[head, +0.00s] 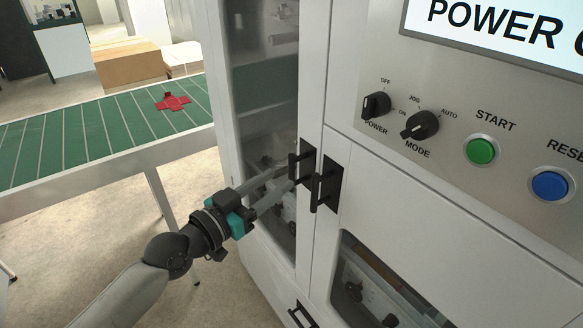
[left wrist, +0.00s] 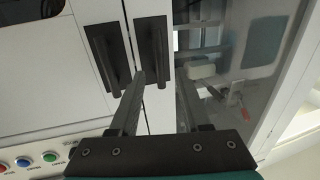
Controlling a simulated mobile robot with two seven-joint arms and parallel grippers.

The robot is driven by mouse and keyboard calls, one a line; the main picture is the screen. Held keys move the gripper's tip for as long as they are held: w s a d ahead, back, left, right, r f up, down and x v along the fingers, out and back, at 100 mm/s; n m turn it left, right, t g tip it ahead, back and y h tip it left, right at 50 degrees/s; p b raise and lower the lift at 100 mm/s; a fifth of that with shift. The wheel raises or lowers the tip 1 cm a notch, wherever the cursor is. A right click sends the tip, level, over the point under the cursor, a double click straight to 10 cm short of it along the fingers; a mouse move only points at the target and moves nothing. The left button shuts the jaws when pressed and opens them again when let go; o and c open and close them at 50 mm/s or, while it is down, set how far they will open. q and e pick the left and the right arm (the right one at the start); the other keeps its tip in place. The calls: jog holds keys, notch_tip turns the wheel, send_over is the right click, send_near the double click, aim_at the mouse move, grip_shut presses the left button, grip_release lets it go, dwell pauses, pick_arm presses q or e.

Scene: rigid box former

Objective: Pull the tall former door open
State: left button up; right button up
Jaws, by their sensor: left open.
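The tall former door (head: 311,75) is a white frame with a glass panel, and it looks shut. Its black bar handle (head: 300,165) is at its right edge; in the left wrist view the handle (left wrist: 152,48) shows ahead of the fingers. My left gripper (head: 287,178) is open with its fingertips close to this handle. In the left wrist view the left gripper (left wrist: 161,78) has one finger on each side of the handle's lower end; I cannot tell whether they touch it. My right gripper is not in view.
A second black handle (head: 326,186) on the neighbouring white door (head: 400,195) sits just right of the first. A control panel with knobs, a green button (head: 480,150) and a blue button (head: 550,185) is above. A green conveyor (head: 75,135) with a red flat piece (head: 173,102) stands left.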

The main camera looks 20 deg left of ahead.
aim_at(289, 172)
pick_arm(q)
jog(key=shift+x, duration=2.8)
grip_shut()
